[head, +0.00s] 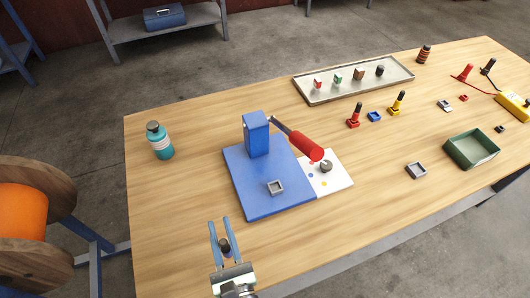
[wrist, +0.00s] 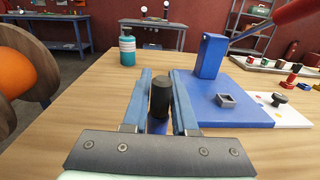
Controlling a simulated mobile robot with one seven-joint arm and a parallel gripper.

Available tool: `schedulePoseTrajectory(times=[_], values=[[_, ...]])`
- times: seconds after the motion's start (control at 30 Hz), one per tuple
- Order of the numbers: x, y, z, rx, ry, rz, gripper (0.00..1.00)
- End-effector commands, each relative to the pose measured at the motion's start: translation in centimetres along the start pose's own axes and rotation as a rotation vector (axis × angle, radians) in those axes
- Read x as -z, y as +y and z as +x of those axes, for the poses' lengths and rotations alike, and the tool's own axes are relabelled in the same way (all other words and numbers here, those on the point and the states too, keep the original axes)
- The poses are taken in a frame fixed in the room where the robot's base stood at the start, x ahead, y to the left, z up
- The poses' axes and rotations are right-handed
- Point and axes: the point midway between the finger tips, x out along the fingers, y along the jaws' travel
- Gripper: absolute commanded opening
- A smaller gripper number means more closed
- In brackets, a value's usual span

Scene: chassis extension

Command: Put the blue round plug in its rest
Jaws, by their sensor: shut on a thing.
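My gripper (head: 222,243) is shut on the blue round plug (wrist: 161,97), which shows a black grip with a bit of blue below it. The plug is upright between the fingers, above the front left of the table; it also shows as a dark shape in the head view (head: 225,245). Its lower end is mostly hidden in the wrist view. A blue square rest (head: 374,117) sits empty on the table at the right of the head view, between a red plug (head: 354,116) and a yellow plug (head: 396,103) in their rests. My gripper is far from it.
A blue base plate (head: 260,190) with a post and red-handled lever (head: 300,143) stands between my gripper and the rest. A white card (head: 338,183), grey square holder (head: 416,171), green bin (head: 473,149) and metal tray (head: 342,91) are nearby. A teal bottle (head: 159,141) stands left.

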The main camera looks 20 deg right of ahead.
Motion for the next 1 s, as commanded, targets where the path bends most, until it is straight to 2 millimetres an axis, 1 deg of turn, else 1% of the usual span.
schedulePoseTrajectory(times=[0.17,0.27,0.37,0.47,0.5,0.57,0.6,0.7,0.8,0.9,1.0], values=[[0.0,0.0,0.0,0.0,0.0,0.0,0.0],[0.2,-0.6,0.3,-0.001,-0.001,-0.002,0.0],[0.8,-2.5,1.4,0.001,-0.003,-0.005,0.0],[1.2,-5.5,3.5,0.01,-0.007,-0.007,0.0],[1.1,-7.0,4.7,0.018,-0.008,-0.008,0.0],[0.6,-9.1,6.5,0.036,-0.009,-0.007,0.0],[0.1,-10.4,7.8,0.052,-0.01,-0.006,0.0],[-1.5,-13.4,10.7,0.095,-0.01,-0.004,0.0],[-2.9,-15.2,12.7,0.131,-0.006,-0.004,0.0],[-3.6,-16.1,13.6,0.15,-0.003,-0.001,0.0],[-4.0,-16.6,14.0,0.16,-0.001,0.0,0.0]])
